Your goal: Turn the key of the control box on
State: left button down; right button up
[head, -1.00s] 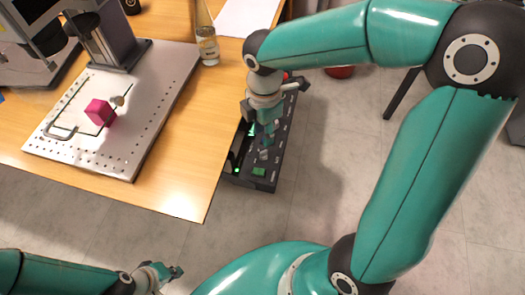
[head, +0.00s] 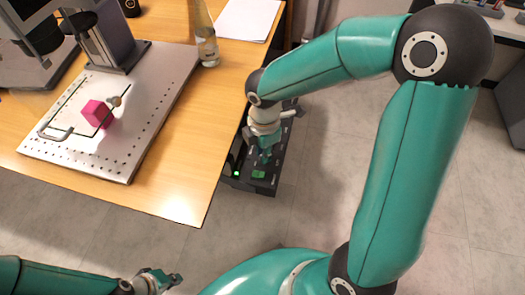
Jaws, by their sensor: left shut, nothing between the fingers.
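The control box (head: 262,185) is a dark unit below the table's right edge, with a lit green light (head: 236,173) and a green button (head: 258,174) near its front. My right gripper (head: 264,157) points down over the box. Its fingers are small and overlap the panel, so I cannot tell whether they are open, or touching anything. I cannot make out the key; the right gripper and wrist cover much of the panel. My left gripper (head: 172,279) is shut and empty at the bottom left, away from the box.
The wooden table (head: 185,190) lies left of the box, its edge close to the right gripper. It carries a perforated plate (head: 150,135) with a pink cube (head: 97,113), a glass bottle (head: 204,35) and white paper (head: 247,18). Grey floor (head: 330,190) is clear right of the box.

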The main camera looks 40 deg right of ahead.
grip_shut()
jog(key=shift+a, duration=0.2)
jog(key=shift+d, duration=0.15)
jog(key=shift+m, duration=0.3)
jog(key=m+b, duration=0.1)
jog(key=m, duration=0.2)
jog(key=shift+d, duration=0.1)
jog(key=m+b, duration=0.1)
jog(key=m, duration=0.4)
jog(key=shift+m+b, duration=0.4)
jog(key=m+b, duration=0.1)
jog(key=m, duration=0.3)
jog(key=shift+s+m+b, duration=0.1)
jog(key=shift+m+b, duration=0.5)
jog(key=shift+m, duration=1.6)
